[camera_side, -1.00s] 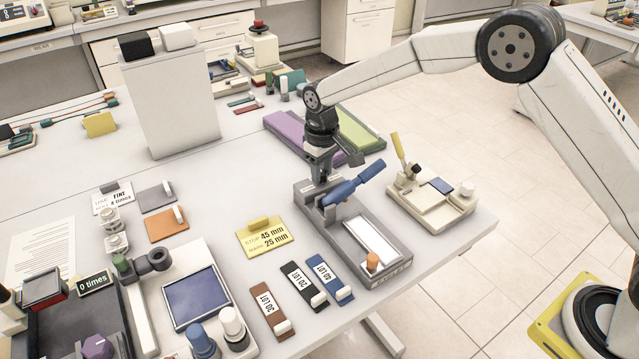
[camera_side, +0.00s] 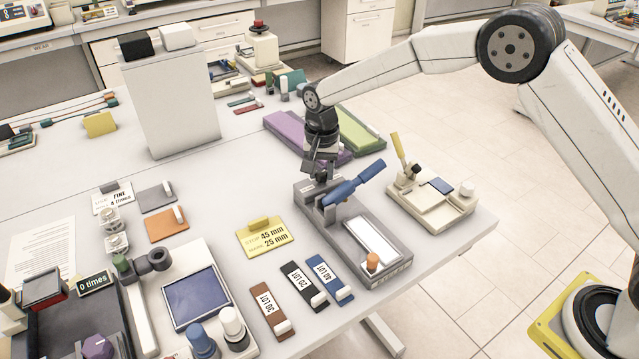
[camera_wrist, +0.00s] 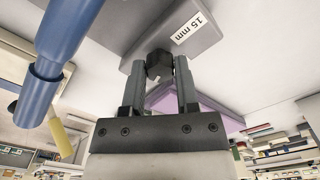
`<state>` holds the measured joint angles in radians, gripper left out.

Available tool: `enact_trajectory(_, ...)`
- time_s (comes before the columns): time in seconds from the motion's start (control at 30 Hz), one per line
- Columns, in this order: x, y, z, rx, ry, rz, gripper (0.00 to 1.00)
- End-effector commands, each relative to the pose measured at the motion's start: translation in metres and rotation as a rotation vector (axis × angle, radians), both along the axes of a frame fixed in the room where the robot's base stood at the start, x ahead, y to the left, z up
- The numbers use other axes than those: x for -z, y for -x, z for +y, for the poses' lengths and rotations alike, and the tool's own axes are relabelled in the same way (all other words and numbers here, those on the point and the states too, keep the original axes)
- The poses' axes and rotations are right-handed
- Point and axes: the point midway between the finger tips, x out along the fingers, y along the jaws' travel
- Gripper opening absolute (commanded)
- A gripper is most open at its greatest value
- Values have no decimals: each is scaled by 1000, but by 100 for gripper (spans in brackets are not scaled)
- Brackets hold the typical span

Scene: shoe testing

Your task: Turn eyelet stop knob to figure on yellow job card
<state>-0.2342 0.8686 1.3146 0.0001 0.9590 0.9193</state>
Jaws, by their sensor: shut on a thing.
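My gripper (camera_wrist: 159,78) is shut on a small black knob (camera_wrist: 158,62) in the wrist view. The knob sits at the end of a grey device (camera_wrist: 115,25), beside a label (camera_wrist: 192,27) reading "15 mm". In the side view my gripper (camera_side: 318,178) is at the back end of this grey device (camera_side: 385,262), which has a blue lever (camera_side: 355,183), a white plate and an orange knob.
The blue lever (camera_wrist: 62,40) is close to my gripper at left in the wrist view. A cream device with a yellow lever (camera_side: 398,148) stands to the right. Purple (camera_side: 290,135) and green blocks lie behind. Three lot tags (camera_side: 268,308) lie in front.

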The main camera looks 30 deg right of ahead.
Motion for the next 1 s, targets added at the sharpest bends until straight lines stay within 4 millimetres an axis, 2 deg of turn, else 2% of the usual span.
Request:
enact_trajectory(0.2, -2, -1, 0, 168, -1, -3, 0)
enact_trajectory(0.4, -2, -1, 0, 266, -1, -4, 0)
enact_trajectory(0.97, -2, -1, 0, 315, -2, -4, 0)
enact_trajectory(1.0, -2, -1, 0, 315, -2, -4, 42)
